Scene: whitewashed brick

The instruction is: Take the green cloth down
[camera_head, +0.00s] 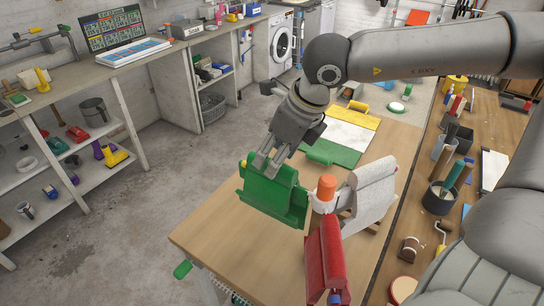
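A green cloth (272,197) hangs folded over one arm of a small stand with an orange top (327,187). A white cloth (368,192) and a red cloth (325,262) hang on other arms of the stand. My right gripper (265,160) reaches down from above, its fingertips at the upper edge of the green cloth. Whether the fingers are closed on the cloth I cannot tell. The stand's arm under the green cloth is hidden. My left gripper is not in view.
The stand is on a wooden table (213,238). Behind it lie green, white (345,134) and yellow flat panels. A cluttered bench (402,232) with cups and tools runs along the right. Shelves and a washing machine (281,45) line the back. The floor at left is clear.

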